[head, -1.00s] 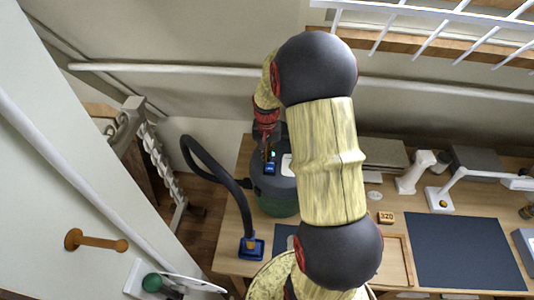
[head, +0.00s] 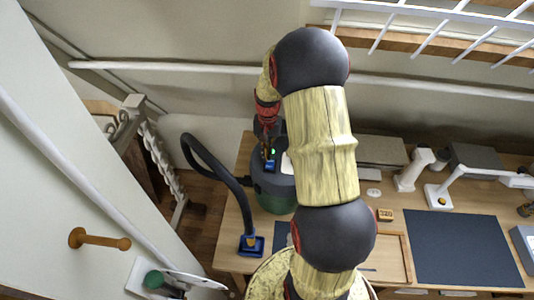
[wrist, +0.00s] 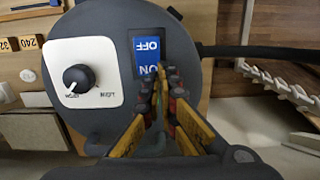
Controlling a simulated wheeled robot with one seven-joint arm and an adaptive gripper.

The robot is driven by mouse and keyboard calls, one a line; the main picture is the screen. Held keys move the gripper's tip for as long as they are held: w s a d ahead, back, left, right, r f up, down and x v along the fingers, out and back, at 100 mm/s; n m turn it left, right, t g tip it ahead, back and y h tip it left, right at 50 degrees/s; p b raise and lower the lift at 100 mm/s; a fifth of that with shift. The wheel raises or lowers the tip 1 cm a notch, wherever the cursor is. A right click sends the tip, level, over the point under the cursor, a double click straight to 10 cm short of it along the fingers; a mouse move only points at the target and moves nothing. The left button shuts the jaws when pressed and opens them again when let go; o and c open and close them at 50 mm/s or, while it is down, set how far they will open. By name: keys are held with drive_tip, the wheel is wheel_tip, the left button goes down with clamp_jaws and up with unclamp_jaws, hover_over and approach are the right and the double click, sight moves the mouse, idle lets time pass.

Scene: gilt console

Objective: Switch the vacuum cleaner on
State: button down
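The vacuum cleaner (head: 276,198) stands on the table in the head view, dark grey above and green below. Its round top (wrist: 100,22) fills much of the wrist view. A blue rocker switch (wrist: 151,47) on that top bears the words OFF and ON. The switch also shows in the head view (head: 270,167), with a small green spot (head: 273,152) beside it. My gripper (wrist: 162,82) is over the ON end, its fingertips close together and holding nothing. The fingertips partly cover that end. I cannot tell whether they touch it.
A black knob (wrist: 78,78) on a white plate sits beside the switch. The black hose (head: 217,170) arches left of the vacuum down to a blue nozzle (head: 251,245). A white lamp (head: 439,195) and a dark mat (head: 460,248) lie to the right.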

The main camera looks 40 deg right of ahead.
drive_tip(key=shift+s+a+f, duration=0.25)
drive_tip(key=shift+s+a, duration=0.35)
drive_tip(key=shift+s, duration=0.2)
drive_tip(key=shift+r, duration=0.15)
wheel_tip(320, 180, up, 14)
drive_tip(key=w+d+p, duration=0.1)
drive_tip(key=w+d, duration=0.1)
drive_tip(key=shift+w+d, duration=0.3)
drive_tip(key=shift+s, duration=0.1)
